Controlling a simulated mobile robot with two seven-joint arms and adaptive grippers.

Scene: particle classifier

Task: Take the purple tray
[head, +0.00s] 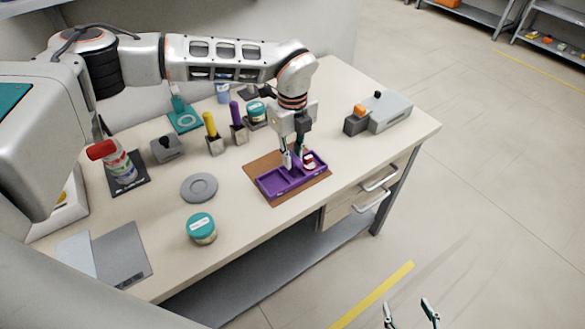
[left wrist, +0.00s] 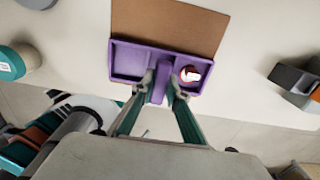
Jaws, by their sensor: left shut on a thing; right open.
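The purple tray (head: 273,184) lies at the brown mat (head: 258,165) near the table's front edge. It has compartments split by dividers, and a small round red and white thing (head: 309,160) sits in its right part. My left gripper (head: 294,164) reaches down from above and is shut on the tray's middle divider. In the left wrist view the fingers (left wrist: 161,88) stand on either side of the divider of the tray (left wrist: 127,60), and the mat (left wrist: 165,22) shows behind it. My right gripper (head: 411,314) is open and empty at the bottom of the head view, over the floor.
A teal-lidded jar (head: 201,228) and a grey disc (head: 199,188) stand left of the tray. Yellow-handled (head: 212,134) and purple-handled (head: 238,122) tools stand behind it. A grey device (head: 380,113) is at the right. Two drawers (head: 358,197) below the tabletop have protruding handles.

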